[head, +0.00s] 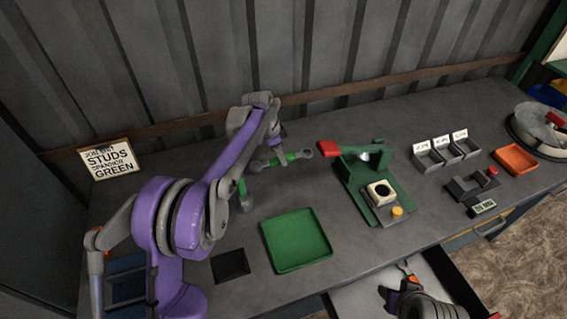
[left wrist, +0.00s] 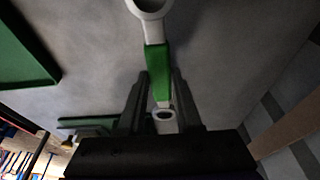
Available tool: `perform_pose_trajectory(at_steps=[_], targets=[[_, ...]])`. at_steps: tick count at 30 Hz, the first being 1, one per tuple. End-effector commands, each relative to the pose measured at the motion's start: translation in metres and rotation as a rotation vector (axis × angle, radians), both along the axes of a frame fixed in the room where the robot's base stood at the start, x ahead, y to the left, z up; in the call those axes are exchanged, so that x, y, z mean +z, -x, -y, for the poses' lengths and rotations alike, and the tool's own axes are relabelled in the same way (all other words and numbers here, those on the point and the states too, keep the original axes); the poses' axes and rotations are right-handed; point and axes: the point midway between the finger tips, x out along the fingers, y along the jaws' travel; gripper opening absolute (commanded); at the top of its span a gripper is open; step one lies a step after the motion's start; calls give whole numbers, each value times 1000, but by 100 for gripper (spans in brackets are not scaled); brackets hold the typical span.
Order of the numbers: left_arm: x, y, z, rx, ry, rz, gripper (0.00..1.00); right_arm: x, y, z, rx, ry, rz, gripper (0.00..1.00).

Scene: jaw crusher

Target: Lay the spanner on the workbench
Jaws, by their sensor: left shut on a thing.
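The spanner (head: 290,157) has a green handle and grey ends. In the head view it is over the back of the grey workbench (head: 200,210), left of the green fixture. My left gripper (head: 274,150) is shut on its handle. The left wrist view shows the green handle (left wrist: 157,72) between the fingers (left wrist: 157,95), with a ring end beyond them. I cannot tell whether the spanner touches the bench. My right gripper (head: 405,283) is at the lower right by an open drawer; its jaws are too unclear to read.
A green tray (head: 297,240) lies in front, beside a dark square recess (head: 230,266). A green fixture (head: 365,180) with a red handle stands right of the spanner. Another green-and-grey piece (head: 243,188) shows beside my left arm. A sign (head: 109,159) stands at the back left.

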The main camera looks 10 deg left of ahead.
Motion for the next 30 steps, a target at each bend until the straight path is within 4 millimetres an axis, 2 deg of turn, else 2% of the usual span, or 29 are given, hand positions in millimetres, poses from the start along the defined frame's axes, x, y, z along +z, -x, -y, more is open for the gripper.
perform_pose_trajectory(at_steps=[10,21,22,26,30], targets=[[-38,0,0,0,0,0,0,-1,0,0,0,0,-1,45],[-43,0,0,0,0,0,0,-4,1,0,0,0,-3,45],[-43,0,0,0,0,0,39,-3,1,0,0,0,-2,45],[-42,0,0,0,0,0,62,-3,1,0,0,0,-2,45],[-42,0,1,0,1,-1,63,-3,1,0,0,0,-2,45]])
